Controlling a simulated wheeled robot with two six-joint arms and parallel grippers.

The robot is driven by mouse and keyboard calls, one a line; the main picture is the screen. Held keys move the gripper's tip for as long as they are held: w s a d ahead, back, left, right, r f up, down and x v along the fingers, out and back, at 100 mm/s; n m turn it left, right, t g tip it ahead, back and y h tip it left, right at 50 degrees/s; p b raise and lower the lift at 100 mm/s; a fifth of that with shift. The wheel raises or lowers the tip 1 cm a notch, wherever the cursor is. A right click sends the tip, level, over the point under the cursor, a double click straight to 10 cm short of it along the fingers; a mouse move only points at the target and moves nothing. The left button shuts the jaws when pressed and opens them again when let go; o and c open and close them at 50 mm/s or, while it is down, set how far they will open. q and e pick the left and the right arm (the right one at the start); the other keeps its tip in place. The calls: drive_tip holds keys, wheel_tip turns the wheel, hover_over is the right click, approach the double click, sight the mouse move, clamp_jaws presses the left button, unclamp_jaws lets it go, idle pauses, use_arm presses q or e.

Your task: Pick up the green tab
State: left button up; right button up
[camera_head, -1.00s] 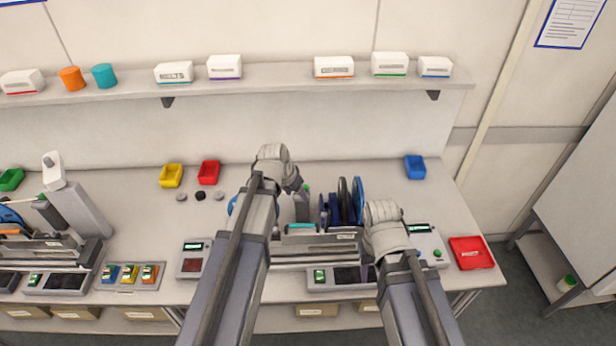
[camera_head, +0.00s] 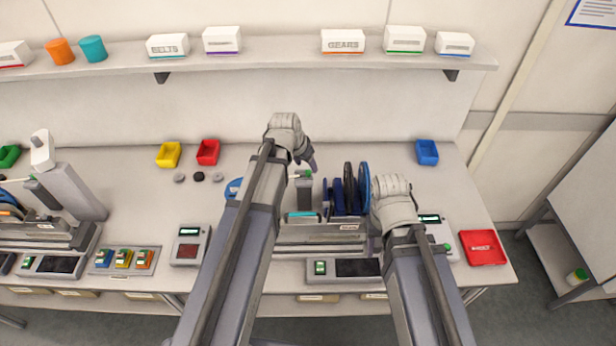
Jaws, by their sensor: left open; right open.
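A small green tab (camera_head: 307,173) shows on top of an upright grey post (camera_head: 304,193) on the feeder trolley (camera_head: 320,236) in the middle of the bench. My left gripper (camera_head: 312,163) is open, with its fingertips just above and behind the green tab in the picture. I cannot tell whether they touch it. My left forearm hides part of the trolley's left side. My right gripper (camera_head: 376,250) is open and low at the trolley's right side, partly hidden by its own wrist.
Dark blue and black reels (camera_head: 350,190) stand right of the post. A blue bin (camera_head: 427,152), a red tray (camera_head: 482,248) and a grey device (camera_head: 437,234) are farther right. Yellow (camera_head: 168,155) and red (camera_head: 208,152) bins stand left at the back. A shelf (camera_head: 290,57) with boxes runs above.

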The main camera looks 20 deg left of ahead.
sight(308, 171)
use_arm(q)
drive_tip(key=b+x, duration=0.4)
drive_tip(key=x, duration=0.1)
drive_tip(key=shift+w+a+f+b, duration=0.15)
drive_tip(key=shift+a+b, duration=0.15)
drive_tip(key=shift+b, duration=0.05)
clamp_jaws()
idle(0.3)
